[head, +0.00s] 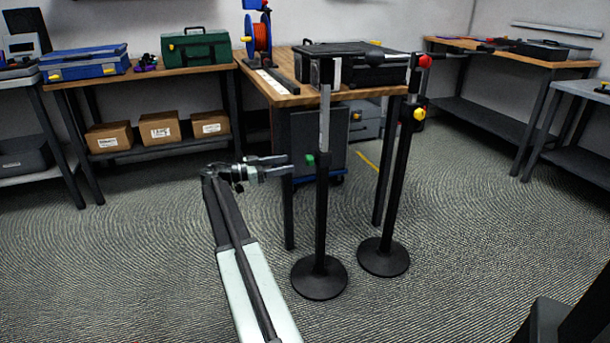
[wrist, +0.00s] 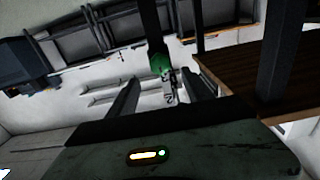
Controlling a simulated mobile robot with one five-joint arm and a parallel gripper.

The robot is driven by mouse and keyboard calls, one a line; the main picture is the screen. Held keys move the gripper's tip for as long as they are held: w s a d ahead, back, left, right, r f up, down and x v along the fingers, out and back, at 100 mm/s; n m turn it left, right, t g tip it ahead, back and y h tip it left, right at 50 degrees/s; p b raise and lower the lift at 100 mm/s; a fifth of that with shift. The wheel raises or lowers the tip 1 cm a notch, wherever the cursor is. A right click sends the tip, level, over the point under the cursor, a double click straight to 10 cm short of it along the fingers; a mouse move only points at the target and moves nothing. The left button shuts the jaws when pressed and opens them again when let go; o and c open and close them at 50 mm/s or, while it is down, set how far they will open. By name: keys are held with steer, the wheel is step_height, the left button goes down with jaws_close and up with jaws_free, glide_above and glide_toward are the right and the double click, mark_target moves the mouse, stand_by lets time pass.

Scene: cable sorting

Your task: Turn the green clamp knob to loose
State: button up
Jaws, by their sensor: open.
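The green clamp knob (head: 310,160) sits on the side of a black upright stand (head: 321,215) in the middle of the head view. It also shows in the wrist view (wrist: 159,65), on a dark post just beyond the fingers. My gripper (head: 287,164) is just left of the knob at about its height, with its two fingers apart and nothing between them. In the wrist view the fingers (wrist: 163,84) point toward the knob, which appears a little beyond their tips. I cannot tell which way the knob is set.
A second stand (head: 386,200) with red and yellow knobs is close on the right. A wooden workbench (head: 280,90) with a black case (head: 350,62) is behind the stands, one leg near my gripper. Boxes (head: 160,128) lie on a shelf at left. Open floor is at left.

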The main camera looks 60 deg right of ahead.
mark_target(306, 160)
steer(key=x, duration=0.8)
steer(key=shift+a, duration=0.1)
steer(key=shift+c, duration=0.3)
jaws_close()
